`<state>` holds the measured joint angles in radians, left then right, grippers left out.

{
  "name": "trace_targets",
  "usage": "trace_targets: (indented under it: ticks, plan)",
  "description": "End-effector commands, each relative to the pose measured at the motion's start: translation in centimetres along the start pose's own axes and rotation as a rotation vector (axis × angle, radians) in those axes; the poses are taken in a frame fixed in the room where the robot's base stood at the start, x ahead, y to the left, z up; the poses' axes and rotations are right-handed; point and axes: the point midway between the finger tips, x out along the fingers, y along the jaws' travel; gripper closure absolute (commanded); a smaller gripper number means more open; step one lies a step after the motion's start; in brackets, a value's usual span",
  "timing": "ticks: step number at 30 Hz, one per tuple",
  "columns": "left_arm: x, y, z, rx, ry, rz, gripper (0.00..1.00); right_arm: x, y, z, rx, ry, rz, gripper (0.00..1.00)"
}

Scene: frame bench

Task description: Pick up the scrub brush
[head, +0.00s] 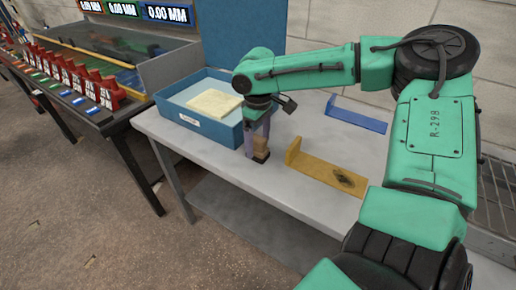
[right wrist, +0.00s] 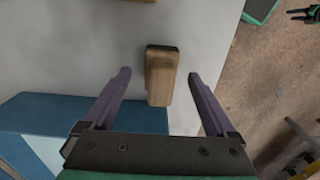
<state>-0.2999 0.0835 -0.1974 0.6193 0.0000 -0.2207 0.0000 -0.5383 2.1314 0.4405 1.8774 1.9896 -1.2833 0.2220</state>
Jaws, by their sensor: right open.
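The scrub brush (head: 261,146) is a small wooden block with a dark underside. It is at the front edge of the grey table, just right of the blue box. In the right wrist view the brush (right wrist: 161,76) shows its wooden top between the fingers. My right gripper (head: 257,140) points down over the brush, its purple fingers on either side. In the right wrist view the gripper (right wrist: 159,75) is open, with a gap between each finger and the brush. The fingers partly hide the brush in the head view. My left gripper does not show.
A blue box (head: 196,134) with a pale yellow block (head: 214,102) in it stands close left of the gripper. A yellow L-shaped bracket (head: 316,170) with a dark mark lies to the right, and a blue one (head: 357,117) behind it. The grey table (head: 293,130) between them is clear.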

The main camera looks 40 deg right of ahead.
Motion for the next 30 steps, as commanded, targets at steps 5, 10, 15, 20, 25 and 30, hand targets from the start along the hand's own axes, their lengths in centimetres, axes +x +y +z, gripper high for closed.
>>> trace_targets:
  ticks: [5,10,15,20,25,30]
  plan:
    - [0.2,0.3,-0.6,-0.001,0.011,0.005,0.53,2.4,0.0,0.0,-0.001,0.000,0.001,0.09]
    - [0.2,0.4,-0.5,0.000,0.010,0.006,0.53,2.4,0.0,0.0,-0.001,0.002,0.002,0.09]
    - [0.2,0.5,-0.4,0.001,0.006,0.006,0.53,2.4,0.0,0.0,-0.001,0.001,0.002,0.70]
    - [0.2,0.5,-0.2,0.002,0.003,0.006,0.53,2.3,0.0,0.0,-0.001,0.002,0.002,1.00]
    - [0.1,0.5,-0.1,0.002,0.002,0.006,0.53,2.2,0.0,-0.1,-0.001,0.002,0.002,1.00]
    - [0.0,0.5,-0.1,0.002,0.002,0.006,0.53,0.8,0.0,-0.1,-0.001,0.006,0.003,1.00]
